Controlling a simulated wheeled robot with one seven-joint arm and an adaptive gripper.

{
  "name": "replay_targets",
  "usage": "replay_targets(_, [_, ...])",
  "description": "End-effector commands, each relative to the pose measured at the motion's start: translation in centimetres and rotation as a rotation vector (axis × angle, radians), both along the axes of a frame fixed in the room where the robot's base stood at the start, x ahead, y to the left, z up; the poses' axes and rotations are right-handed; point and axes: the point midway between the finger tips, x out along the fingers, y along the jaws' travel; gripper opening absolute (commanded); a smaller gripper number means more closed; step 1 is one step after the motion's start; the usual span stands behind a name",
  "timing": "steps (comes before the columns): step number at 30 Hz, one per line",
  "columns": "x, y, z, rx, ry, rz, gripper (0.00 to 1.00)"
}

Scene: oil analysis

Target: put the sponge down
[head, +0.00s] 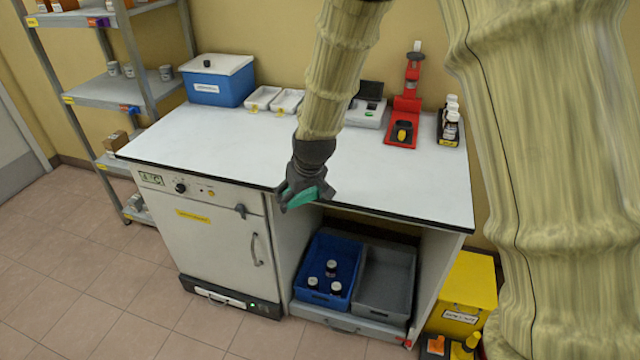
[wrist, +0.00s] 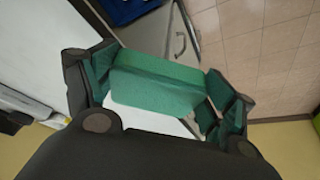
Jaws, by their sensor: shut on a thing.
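A green sponge (wrist: 160,85) is held between the two fingers of my gripper (wrist: 158,98) in the wrist view. In the head view the sponge (head: 302,197) shows as a small green piece under my gripper (head: 300,188). My gripper is shut on it, by the front edge of the white worktop (head: 230,145), near the right end of the oven-like cabinet. Whether the sponge touches the worktop edge I cannot tell.
A blue box (head: 220,88), white trays (head: 262,98), a small instrument (head: 368,110), a red stand (head: 403,125) and a bottle rack (head: 449,128) line the worktop's back. Its front and middle are largely clear. Below are a blue crate (head: 345,255) with bottles and a grey crate (head: 405,262).

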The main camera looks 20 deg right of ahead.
Motion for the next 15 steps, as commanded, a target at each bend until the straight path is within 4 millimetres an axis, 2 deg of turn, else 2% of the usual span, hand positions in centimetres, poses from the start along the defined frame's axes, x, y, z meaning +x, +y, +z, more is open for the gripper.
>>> replay_targets(9, [4.8, -4.5, -0.4, 0.002, -0.001, -0.001, 0.45])
replay_targets(15, [6.9, -6.6, -0.8, 0.001, -0.001, -0.001, 0.45])
